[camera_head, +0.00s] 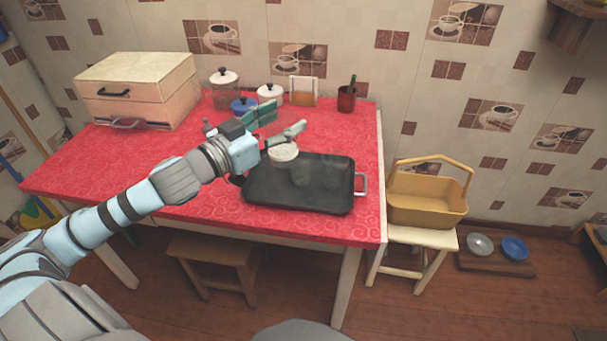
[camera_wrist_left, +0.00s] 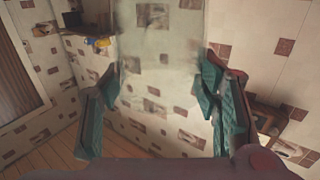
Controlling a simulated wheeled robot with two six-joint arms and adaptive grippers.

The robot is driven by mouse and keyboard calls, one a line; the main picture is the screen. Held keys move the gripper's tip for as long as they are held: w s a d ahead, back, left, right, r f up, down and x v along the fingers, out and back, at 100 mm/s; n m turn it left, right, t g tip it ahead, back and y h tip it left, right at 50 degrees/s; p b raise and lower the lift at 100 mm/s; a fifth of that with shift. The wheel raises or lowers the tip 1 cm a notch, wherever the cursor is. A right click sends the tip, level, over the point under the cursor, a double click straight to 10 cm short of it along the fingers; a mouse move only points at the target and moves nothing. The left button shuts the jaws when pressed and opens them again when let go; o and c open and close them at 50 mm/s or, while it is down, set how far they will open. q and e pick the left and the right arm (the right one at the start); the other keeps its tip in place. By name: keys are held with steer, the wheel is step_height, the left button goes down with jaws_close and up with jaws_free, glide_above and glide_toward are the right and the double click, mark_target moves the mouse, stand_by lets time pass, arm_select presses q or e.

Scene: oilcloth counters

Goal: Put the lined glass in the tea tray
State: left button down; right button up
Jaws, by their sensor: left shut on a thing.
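My left gripper (camera_head: 277,124) is above the back left part of the tea tray, with its fingers apart around a see-through thing. In the left wrist view a pale, clear glass (camera_wrist_left: 160,75) fills the space between the teal fingers; I take it for the lined glass, though its lines cannot be made out. The tea tray (camera_head: 262,193) is dark, with metal handles, and lies on the red table. Two see-through glasses (camera_head: 301,173) (camera_head: 327,177) appear to stand in it. My right gripper is not in view.
A round white dish (camera_head: 284,152) is at the tray's back left edge, below my gripper. A drawer box (camera_head: 137,88) is at left, a yellow basket (camera_head: 427,197) on a stool at right.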

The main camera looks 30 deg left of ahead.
arm_select(q)
steer(key=w+a+r+n+y, duration=0.3)
steer(key=w+a+n+y, duration=0.3)
steer(key=a+y, duration=0.3)
step_height(320, 180, down, 21)
steer(key=y+b, duration=0.1)
steer(key=b, duration=0.6)
steer(key=shift+w+a+n, duration=0.15)
steer(key=shift+a+n, duration=0.25)
steer(key=shift+a, duration=0.05)
steer(key=c, duration=0.9)
jaws_free()
steer(key=shift+c, duration=0.2)
steer(key=shift+o, duration=0.5)
